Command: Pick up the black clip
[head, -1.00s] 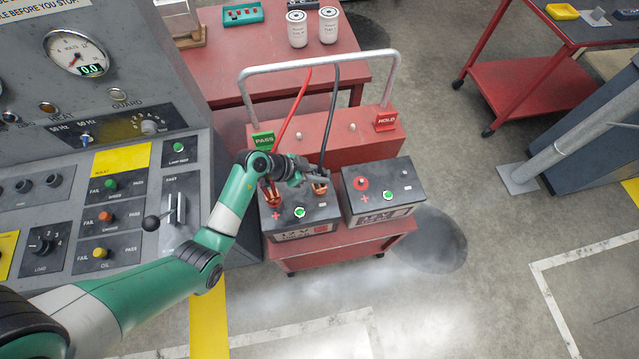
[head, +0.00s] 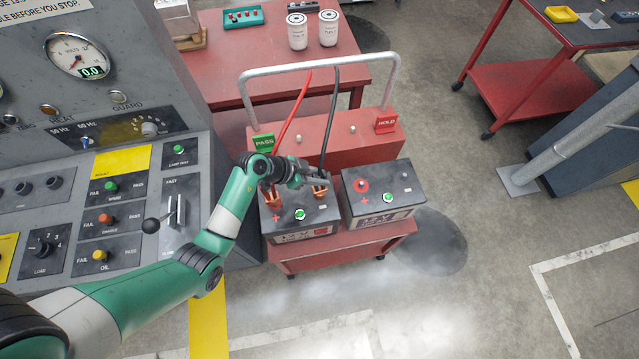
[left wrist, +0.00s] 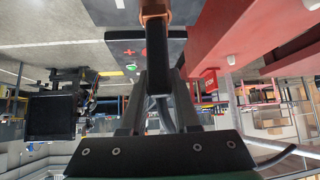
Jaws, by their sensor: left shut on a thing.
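The black clip, with copper jaws (head: 320,190), is at the rear right corner of the left battery (head: 290,221). In the left wrist view its black body (left wrist: 157,55) lies between my fingers, with copper at its far end. My left gripper (head: 314,174) is shut on the clip's black part. It is above the battery; I cannot tell whether the copper jaws still touch the terminal. A black cable (head: 333,110) runs up from there to the cart handle. My right gripper is not in view.
A second clip with copper jaws (head: 272,197) is on the left battery, near a red cable (head: 292,120). A right battery (head: 380,195) stands close beside it on the red cart (head: 345,240). The grey control console (head: 105,190) is left. PASS (head: 263,143) and HOLD (head: 386,124) signs stand behind.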

